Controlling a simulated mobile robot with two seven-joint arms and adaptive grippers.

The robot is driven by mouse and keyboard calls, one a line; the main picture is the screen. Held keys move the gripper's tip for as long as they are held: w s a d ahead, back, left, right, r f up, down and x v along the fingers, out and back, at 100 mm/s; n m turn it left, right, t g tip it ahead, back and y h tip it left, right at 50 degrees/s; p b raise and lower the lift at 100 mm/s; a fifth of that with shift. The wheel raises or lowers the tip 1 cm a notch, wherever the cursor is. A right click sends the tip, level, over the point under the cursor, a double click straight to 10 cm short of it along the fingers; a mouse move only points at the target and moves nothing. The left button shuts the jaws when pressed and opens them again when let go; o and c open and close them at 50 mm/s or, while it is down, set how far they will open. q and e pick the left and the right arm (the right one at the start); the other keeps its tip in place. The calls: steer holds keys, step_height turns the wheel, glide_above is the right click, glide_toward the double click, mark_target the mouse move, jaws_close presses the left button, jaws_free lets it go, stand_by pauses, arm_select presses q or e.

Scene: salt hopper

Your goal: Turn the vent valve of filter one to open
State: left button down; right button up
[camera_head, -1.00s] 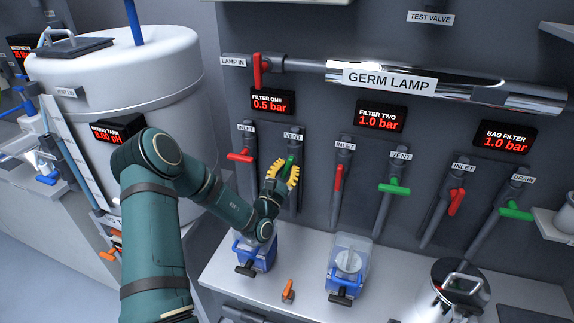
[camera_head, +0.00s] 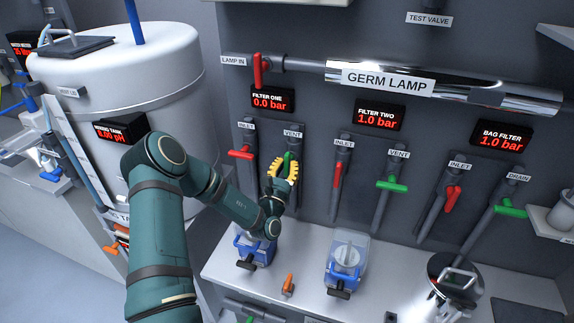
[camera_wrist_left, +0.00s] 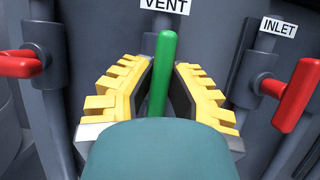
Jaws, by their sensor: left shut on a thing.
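The green vent valve handle of filter one (camera_head: 287,160) sits below the VENT label, upright and roughly in line with its grey pipe. In the left wrist view the handle (camera_wrist_left: 162,70) stands between the yellow toothed fingers. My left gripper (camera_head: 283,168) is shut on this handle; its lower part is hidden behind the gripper. The filter one display (camera_head: 273,100) reads 0.0 bar. The red inlet handle of filter one (camera_head: 241,153) lies crosswise to its pipe, left of my gripper. My right gripper is not in view.
The red inlet handle of filter two (camera_head: 338,175) is upright, and its green vent handle (camera_head: 391,184) lies crosswise. A red lamp-in handle (camera_head: 258,71) is above. Blue-based filter housings (camera_head: 346,262) stand on the bench below. A white tank (camera_head: 120,75) is at left.

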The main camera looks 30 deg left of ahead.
arm_select(q)
steer(key=c, duration=0.9)
jaws_free()
steer(key=shift+r, duration=0.1)
steer(key=shift+c, duration=0.2)
steer(key=shift+s+f, duration=0.25)
steer(key=v, duration=1.1)
steer(key=shift+s, duration=0.15)
steer(key=shift+d, duration=0.2)
